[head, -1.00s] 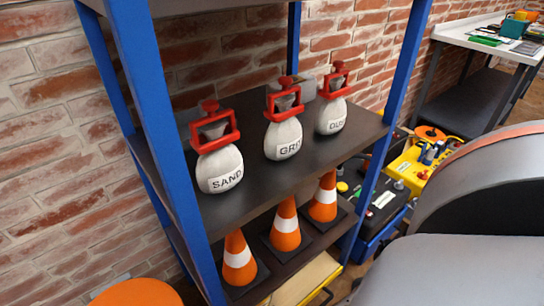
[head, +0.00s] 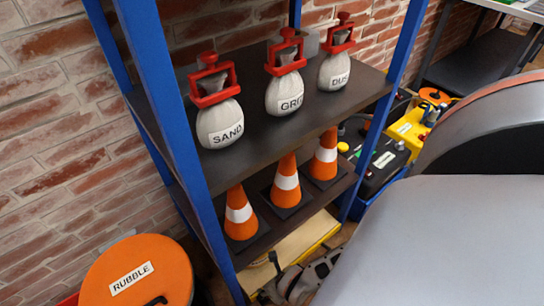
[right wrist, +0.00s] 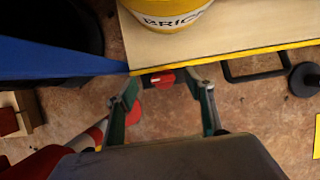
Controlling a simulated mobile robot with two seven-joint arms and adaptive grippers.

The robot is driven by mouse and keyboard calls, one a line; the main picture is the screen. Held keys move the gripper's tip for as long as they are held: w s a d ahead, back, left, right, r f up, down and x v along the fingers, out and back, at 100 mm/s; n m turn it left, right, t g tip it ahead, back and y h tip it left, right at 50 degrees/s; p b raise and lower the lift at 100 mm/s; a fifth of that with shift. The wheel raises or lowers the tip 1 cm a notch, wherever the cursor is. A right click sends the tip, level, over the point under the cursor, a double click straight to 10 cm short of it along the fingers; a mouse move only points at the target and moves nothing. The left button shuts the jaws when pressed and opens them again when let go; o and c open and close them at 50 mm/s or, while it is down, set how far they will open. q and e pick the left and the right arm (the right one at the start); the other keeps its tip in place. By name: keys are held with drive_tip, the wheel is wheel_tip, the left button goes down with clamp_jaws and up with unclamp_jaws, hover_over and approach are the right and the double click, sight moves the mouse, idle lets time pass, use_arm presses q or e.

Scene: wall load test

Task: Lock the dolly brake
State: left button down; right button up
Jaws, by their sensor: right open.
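The dolly, with a pale wooden deck and yellow edge (head: 318,243), stands under the shelf in the head view. In the right wrist view its deck (right wrist: 220,50) fills the upper part. A red pedal-like part (right wrist: 160,78), which looks like the brake, sits at the dolly's yellow edge. My right gripper (right wrist: 163,96) is open and empty, with its fingers spread either side of the red part. I cannot tell whether they touch it. My right gripper also shows low in the head view (head: 288,280), beside the dolly's edge. My left gripper is not in view.
A yellow bucket (right wrist: 172,8) labelled BRICK stands on the dolly. A black handle (right wrist: 262,70) is at its edge. A blue shelf post (head: 168,120) stands close by. The shelf holds labelled bags (head: 219,120) and cones (head: 240,215). An orange RUBBLE lid (head: 120,260) is at lower left.

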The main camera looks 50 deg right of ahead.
drive_tip(key=shift+r, duration=1.6)
